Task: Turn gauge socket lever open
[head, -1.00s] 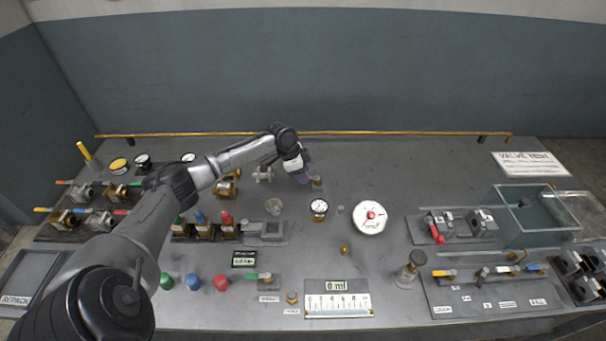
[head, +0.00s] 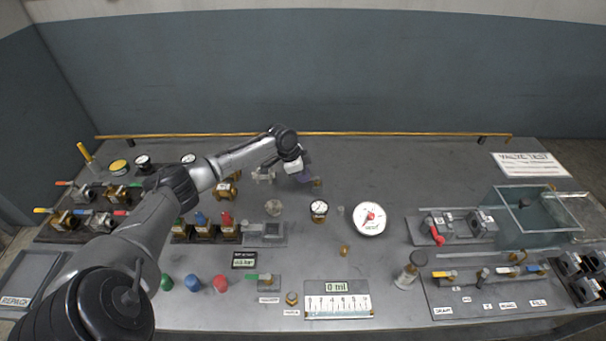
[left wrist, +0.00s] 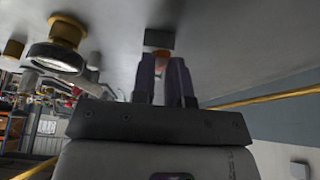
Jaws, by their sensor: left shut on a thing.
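My left gripper (head: 311,181) reaches to the back middle of the bench, with its purple fingers low over the surface. In the left wrist view the fingers (left wrist: 164,72) are close together around a small orange-brown piece (left wrist: 160,54), which I take to be the gauge socket lever. A dark grey block (left wrist: 160,38) sits just beyond the fingertips. A small brass-coloured part (head: 317,184) shows at the fingertips in the head view. Most of the lever is hidden by the fingers, so its angle cannot be told. My right gripper is not in view.
A brass rail (head: 400,133) runs along the back. The bench right of the gripper is clear.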

